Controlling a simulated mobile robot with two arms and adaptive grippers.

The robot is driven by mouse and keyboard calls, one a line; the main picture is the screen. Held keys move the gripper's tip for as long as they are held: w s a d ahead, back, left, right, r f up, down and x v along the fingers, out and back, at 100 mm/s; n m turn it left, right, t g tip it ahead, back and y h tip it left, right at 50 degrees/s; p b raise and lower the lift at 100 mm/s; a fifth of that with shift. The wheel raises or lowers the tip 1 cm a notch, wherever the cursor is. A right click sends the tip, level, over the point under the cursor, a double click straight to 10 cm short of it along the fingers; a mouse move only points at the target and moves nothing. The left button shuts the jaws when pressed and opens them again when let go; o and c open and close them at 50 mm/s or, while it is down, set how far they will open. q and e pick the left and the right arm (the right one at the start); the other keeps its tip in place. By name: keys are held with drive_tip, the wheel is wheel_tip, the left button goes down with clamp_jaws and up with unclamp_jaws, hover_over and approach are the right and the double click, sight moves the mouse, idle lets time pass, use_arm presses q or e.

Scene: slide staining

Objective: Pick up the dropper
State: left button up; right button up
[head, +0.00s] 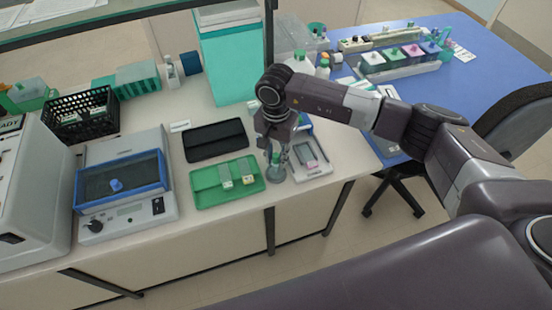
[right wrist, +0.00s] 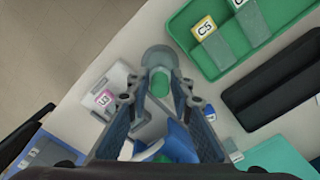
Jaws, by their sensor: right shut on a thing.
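The dropper (head: 276,159) has a green top and stands upright at the front of the bench, just right of the green tray. A clear, greyish round part shows below its top. My right gripper (head: 276,152) points down over it, with its fingers shut on it from both sides. In the right wrist view the dropper's green top (right wrist: 160,82) sits between the two fingertips (right wrist: 161,76). The fingers hide part of the dropper. My left gripper is not in view.
A green tray (head: 200,190) with labelled slides lies just left of the dropper. A black case (head: 215,140) is behind that tray. A grey device (head: 312,158) stands close on the right. The bench's front edge is near.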

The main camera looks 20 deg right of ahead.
wheel_tip(320, 180, up, 18)
drive_tip(key=b, duration=0.7)
drive_tip(key=shift+w+d+f, duration=0.5)
drive_tip(key=shift+d+f, duration=1.25)
drive_tip(key=shift+f, duration=0.6)
drive_tip(key=shift+w+d+f, duration=0.5)
drive_tip(key=shift+d+f, duration=1.25)
drive_tip(key=shift+f, duration=0.55)
drive_tip(key=shift+w+d+f, duration=0.5)
drive_tip(key=shift+d+f, duration=1.25)
drive_tip(key=shift+f, duration=0.6)
drive_tip(key=shift+f, duration=0.5)
drive_tip(key=shift+b, duration=0.5)
wheel_tip(320, 180, up, 7)
drive_tip(key=p, duration=0.3)
